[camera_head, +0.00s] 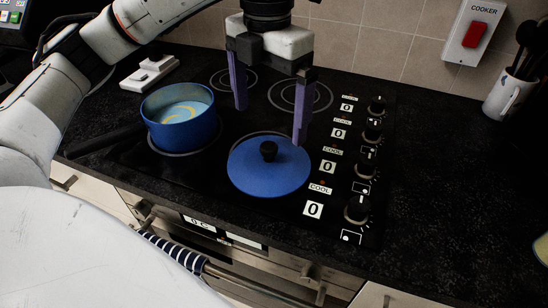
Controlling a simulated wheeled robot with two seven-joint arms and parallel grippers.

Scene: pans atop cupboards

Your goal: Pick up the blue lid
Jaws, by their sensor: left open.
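The blue lid (262,178) lies flat on the front right of the black hob, with a black round knob (268,150) at its middle. My left gripper (270,124) points downward above and behind the lid, with its two purple fingers spread wide. Nothing is between the fingers. The right finger overlaps the lid's back edge in the picture; I cannot tell whether it touches. My right gripper is not in view.
A blue pot (180,132) with a black handle stands left of the lid on the hob. Control knobs (358,208) line the hob's right side. A mug with utensils (508,95) stands at the back right. The right counter is mostly clear.

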